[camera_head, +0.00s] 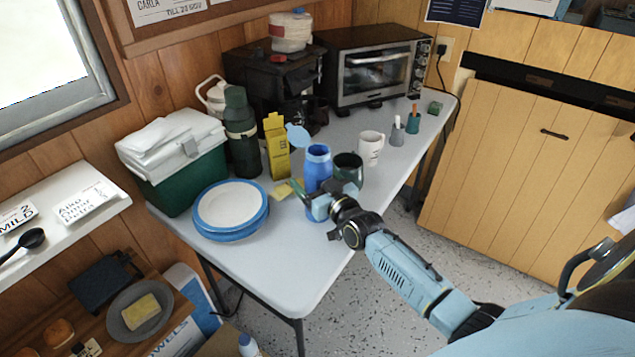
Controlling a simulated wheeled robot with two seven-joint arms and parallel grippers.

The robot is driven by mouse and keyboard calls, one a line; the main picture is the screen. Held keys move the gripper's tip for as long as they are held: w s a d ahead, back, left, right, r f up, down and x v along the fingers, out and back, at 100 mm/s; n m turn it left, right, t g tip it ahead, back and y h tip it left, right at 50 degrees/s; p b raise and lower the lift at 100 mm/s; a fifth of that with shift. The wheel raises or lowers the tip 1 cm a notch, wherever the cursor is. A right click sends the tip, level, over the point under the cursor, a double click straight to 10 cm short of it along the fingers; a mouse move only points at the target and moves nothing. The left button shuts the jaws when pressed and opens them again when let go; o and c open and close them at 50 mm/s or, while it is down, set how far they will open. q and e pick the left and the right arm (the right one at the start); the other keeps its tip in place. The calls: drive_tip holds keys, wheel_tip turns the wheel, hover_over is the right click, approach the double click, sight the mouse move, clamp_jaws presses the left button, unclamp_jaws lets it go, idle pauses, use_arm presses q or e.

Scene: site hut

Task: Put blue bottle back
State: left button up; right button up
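The blue bottle (318,160) stands upright near the front edge of the grey table, with a light blue round piece (297,137) beside its top. My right gripper (307,193) is at the bottle's lower half, in front of it and overlapping it in the camera_head view. One finger shows at the bottle's left side; the other is hidden, so I cannot tell whether the gripper is closed on the bottle. My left gripper is not in view.
A dark green mug (348,169) stands close right of the bottle, with a white mug (370,149) behind. A yellow box (277,147) and stacked blue-rimmed plates (230,205) are to the left. A toaster oven (377,75) stands at the back. The table's front corner (290,285) is clear.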

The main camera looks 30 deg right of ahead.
drive_tip(key=shift+s+r, duration=0.1)
drive_tip(key=shift+r, duration=0.05)
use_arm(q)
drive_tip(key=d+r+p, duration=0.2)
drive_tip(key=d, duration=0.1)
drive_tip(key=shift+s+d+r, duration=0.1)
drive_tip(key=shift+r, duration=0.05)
use_arm(e)
drive_tip(key=s, duration=1.2)
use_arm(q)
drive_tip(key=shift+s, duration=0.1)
use_arm(e)
drive_tip(key=shift+w, duration=0.1)
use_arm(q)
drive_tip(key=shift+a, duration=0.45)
